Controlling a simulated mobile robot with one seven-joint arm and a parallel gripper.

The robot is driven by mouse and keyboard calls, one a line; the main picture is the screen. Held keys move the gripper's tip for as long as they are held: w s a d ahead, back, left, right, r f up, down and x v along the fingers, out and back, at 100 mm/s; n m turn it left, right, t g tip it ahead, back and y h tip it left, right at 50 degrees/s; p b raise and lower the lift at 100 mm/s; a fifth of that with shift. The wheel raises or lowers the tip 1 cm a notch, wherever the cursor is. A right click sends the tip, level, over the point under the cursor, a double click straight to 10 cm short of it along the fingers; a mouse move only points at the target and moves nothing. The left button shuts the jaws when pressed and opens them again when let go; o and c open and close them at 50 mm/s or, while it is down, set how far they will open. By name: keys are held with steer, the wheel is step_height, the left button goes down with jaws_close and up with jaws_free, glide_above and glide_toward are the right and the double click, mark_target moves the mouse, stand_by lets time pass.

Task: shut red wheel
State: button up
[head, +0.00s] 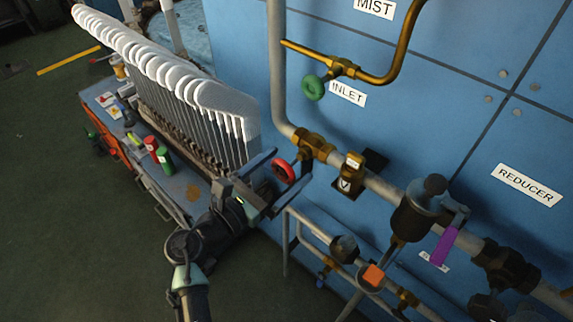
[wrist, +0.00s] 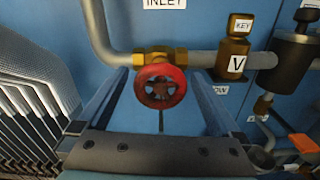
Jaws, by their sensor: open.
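The red wheel (head: 284,171) is a small round handwheel on a brass valve (head: 313,146) in the lower pipe. In the wrist view the red wheel (wrist: 160,86) faces me, near the middle, with the brass valve body just behind its top. My gripper (head: 287,168) is open, and its two fingers reach toward the panel on either side of the wheel. In the wrist view my gripper (wrist: 160,85) shows one finger left and one right of the wheel, with gaps on both sides. I cannot tell whether the fingertips are level with the rim.
A green wheel (head: 313,88) sits on the upper pipe by the INLET label. White socks on boards (head: 160,70) stand close left on a cart.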

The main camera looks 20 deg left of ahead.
steer(key=shift+w+d, duration=0.2)
steer(key=shift+w, duration=0.25)
steer(key=shift+c, duration=0.2)
steer(key=c, duration=1.2)
steer(key=shift+c, duration=0.2)
